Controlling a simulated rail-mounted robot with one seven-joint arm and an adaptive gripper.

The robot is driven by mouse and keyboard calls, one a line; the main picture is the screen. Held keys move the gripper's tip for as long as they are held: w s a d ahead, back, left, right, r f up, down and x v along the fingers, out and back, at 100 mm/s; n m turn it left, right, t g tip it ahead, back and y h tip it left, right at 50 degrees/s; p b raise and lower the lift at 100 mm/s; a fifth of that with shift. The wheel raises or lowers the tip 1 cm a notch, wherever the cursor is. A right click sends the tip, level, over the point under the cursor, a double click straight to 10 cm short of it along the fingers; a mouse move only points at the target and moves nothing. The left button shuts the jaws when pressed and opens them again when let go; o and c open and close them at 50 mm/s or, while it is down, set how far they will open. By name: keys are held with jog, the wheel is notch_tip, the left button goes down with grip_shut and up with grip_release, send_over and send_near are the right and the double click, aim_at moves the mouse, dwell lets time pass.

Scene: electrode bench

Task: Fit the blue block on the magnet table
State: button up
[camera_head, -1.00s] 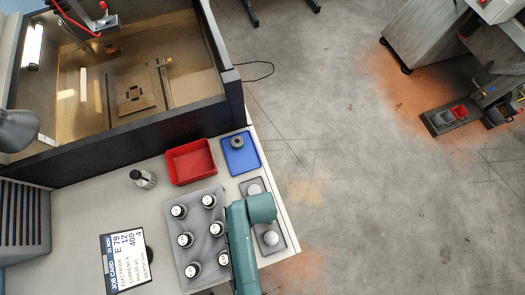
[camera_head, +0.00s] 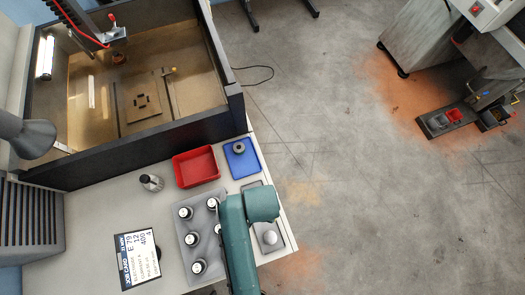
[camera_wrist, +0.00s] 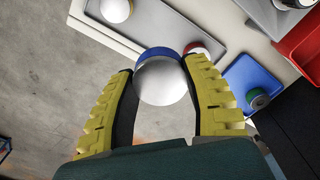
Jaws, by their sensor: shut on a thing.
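The blue block shows in the wrist view as a blue rim (camera_wrist: 158,52) with a shiny silver ball (camera_wrist: 162,82) over it. My gripper (camera_wrist: 163,78) has its two yellow fingers on either side of it, shut on it. Whether the block is clear of the bench is hard to tell. In the head view my teal arm hides the gripper and block. What appears to be the magnet table is a tan plate with a dark cross pattern (camera_head: 144,103), inside the walled machine tank at upper left.
A grey tray (camera_wrist: 160,22) bears a pale ball (camera_wrist: 117,9); a red-rimmed piece (camera_wrist: 194,47) is near my finger. A red tray (camera_head: 196,167), a blue tray (camera_head: 241,166) with a grey ring (camera_head: 239,147), and a bottle (camera_head: 151,183) stand before the tank's dark front wall (camera_head: 130,146).

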notch_tip(320, 180, up, 12)
jog(key=p, duration=0.3)
jog(key=shift+f, duration=0.25)
